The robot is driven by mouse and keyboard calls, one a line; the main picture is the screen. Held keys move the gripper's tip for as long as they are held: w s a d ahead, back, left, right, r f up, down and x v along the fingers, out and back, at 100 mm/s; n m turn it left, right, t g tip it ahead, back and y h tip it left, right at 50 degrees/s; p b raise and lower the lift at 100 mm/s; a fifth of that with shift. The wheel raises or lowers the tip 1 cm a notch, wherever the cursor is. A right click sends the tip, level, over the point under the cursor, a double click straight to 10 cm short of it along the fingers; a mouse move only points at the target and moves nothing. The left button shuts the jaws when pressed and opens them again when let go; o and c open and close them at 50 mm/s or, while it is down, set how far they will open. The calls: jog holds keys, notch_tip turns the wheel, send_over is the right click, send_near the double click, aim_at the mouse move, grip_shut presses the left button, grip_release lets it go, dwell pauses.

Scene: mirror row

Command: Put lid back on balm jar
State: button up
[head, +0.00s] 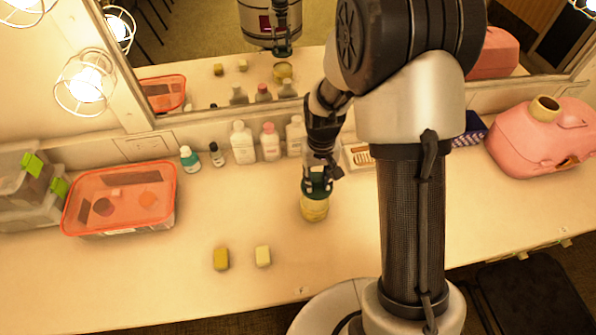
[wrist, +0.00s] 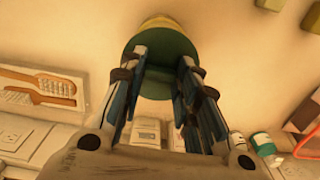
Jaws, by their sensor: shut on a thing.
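My gripper (head: 319,176) points down at the middle of the counter and is shut on a round dark green lid (head: 316,187). The yellowish balm jar (head: 315,210) stands upright directly below the lid. In the wrist view the lid (wrist: 156,82) sits between my two fingers (wrist: 163,64), and a yellow strip of the jar (wrist: 163,23) shows beyond its edge. The lid looks roughly lined up with the jar's top. I cannot tell whether it is seated or just above the rim. The fingers partly hide the lid.
Two small yellow blocks (head: 221,258) (head: 263,256) lie in front. White bottles (head: 243,143) stand behind by the mirror. An orange-lidded box (head: 120,196) is left, a pink case (head: 545,138) right. A tray with brushes (head: 360,156) lies behind the jar.

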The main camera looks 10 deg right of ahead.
jog(key=shift+s+d+f, duration=0.1)
jog(key=shift+d+f, duration=0.05)
jog(key=shift+a+f+b, duration=0.25)
jog(key=shift+f+b, duration=0.4)
jog(key=shift+f, duration=0.1)
jog(key=shift+f+b, duration=1.65)
jog(key=shift+f, duration=0.65)
jog(key=shift+f, duration=0.15)
jog(key=o, duration=0.8)
jog(key=shift+o, duration=0.5)
jog(key=o, duration=0.4)
